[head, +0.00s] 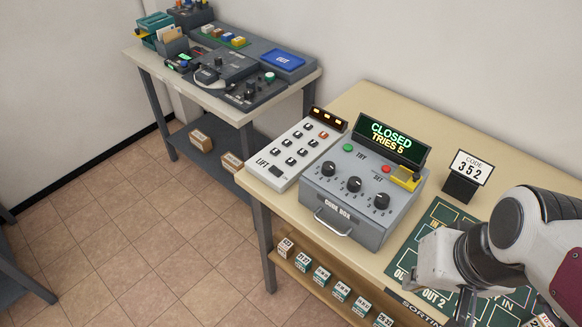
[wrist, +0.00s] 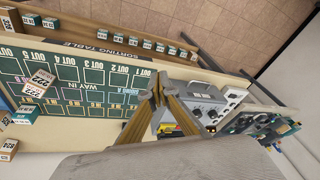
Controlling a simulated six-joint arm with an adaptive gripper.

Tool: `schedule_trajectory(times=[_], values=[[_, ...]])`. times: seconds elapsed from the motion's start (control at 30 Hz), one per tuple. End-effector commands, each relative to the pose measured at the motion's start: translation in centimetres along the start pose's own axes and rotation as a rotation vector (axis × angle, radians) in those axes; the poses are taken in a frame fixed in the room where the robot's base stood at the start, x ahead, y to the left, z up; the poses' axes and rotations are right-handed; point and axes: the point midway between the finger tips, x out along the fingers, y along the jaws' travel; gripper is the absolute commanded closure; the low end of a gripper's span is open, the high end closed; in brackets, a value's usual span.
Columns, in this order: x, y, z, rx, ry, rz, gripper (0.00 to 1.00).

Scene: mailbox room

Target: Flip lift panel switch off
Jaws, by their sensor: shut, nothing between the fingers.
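The lift panel (head: 296,146) is a white slab marked LIFT, with rows of small dark switches, one orange-red switch and a dark display with amber lights at its far end. A larger dark rocker switch (head: 277,171) sits beside the LIFT lettering. Whether it is on or off is too small to tell. In the wrist view the panel (wrist: 233,98) shows small, beyond the code box. My gripper (wrist: 158,80) is shut and empty, above the sorting table, apart from the panel. In the head view my arm is at the right, and the fingertips are not clear.
The grey code box (head: 345,205), its display reading CLOSED TRIES 5, stands between my arm and the lift panel. Another table (head: 140,58) with devices stands at the back left.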

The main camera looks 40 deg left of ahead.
Motion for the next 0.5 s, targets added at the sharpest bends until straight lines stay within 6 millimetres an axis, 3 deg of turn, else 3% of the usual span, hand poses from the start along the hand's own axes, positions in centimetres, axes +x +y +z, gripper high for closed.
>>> schedule_trajectory(times=[0.5], values=[[4.8, -10.6, -6.2, -0.096, 0.042, -0.139, 1.00]])
